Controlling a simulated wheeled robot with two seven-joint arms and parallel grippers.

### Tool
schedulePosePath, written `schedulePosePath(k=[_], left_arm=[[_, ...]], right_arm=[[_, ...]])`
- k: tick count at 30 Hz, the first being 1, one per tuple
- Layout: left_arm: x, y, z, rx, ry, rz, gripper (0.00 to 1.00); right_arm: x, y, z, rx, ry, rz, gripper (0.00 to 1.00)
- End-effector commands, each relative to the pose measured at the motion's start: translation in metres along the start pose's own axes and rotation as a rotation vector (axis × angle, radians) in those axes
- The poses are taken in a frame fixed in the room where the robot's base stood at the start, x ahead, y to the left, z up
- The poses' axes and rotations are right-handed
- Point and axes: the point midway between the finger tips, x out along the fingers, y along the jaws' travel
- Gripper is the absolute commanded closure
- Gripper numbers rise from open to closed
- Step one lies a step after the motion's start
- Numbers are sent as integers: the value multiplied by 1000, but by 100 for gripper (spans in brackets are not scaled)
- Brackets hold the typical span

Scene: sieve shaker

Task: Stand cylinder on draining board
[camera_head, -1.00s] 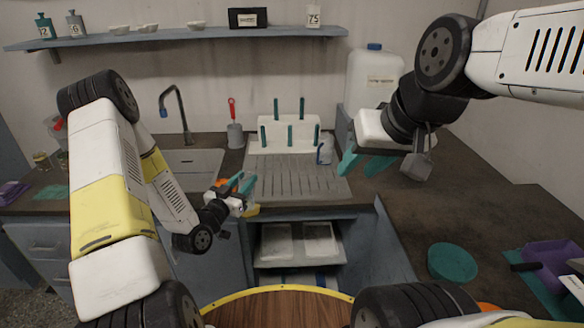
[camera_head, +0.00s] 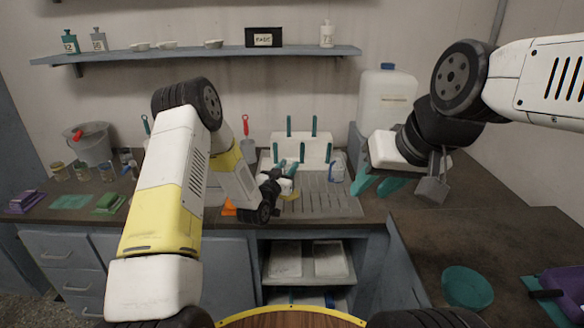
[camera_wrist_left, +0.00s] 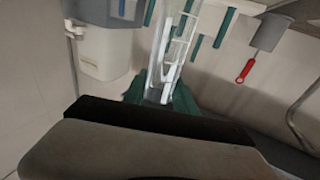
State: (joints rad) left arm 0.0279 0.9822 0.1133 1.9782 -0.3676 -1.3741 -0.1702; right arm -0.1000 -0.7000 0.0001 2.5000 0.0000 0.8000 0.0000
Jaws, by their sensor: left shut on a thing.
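My left gripper (camera_head: 284,170) is over the left part of the draining board (camera_head: 335,204). In the left wrist view its teal fingers (camera_wrist_left: 160,95) are shut on a clear cylinder (camera_wrist_left: 176,50) with white markings. The cylinder's far end runs out of that picture. It is hard to make out in the head view, so I cannot tell whether its base touches the board. My right gripper (camera_head: 378,186) is open and empty, to the right of the board.
A white peg rack (camera_head: 301,148) with teal pegs stands behind the board. A small bottle (camera_head: 338,170) stands at the board's back right. A large white jug (camera_head: 386,100) is behind my right gripper. A red-handled brush (camera_head: 246,128) is left of the rack.

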Motion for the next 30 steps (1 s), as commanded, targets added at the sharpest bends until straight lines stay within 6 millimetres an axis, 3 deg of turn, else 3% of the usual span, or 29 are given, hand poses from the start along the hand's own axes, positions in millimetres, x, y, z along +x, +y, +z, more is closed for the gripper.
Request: schedulePosePath(k=[4, 12, 18, 29, 30], left_arm=[[29, -4, 4, 0, 2, 0, 100], [49, -8, 8, 1, 1, 0, 100], [47, -8, 40, 0, -1, 1, 100], [46, -8, 45, 0, 0, 1, 100], [46, -8, 46, 0, -1, 1, 65]], right_arm=[[0, 0, 0, 0, 0, 0, 64], [0, 0, 0, 0, 0, 0, 64], [0, 0, 0, 0, 0, 0, 64], [0, 0, 0, 0, 0, 0, 64], [0, 0, 0, 0, 0, 0, 64]])
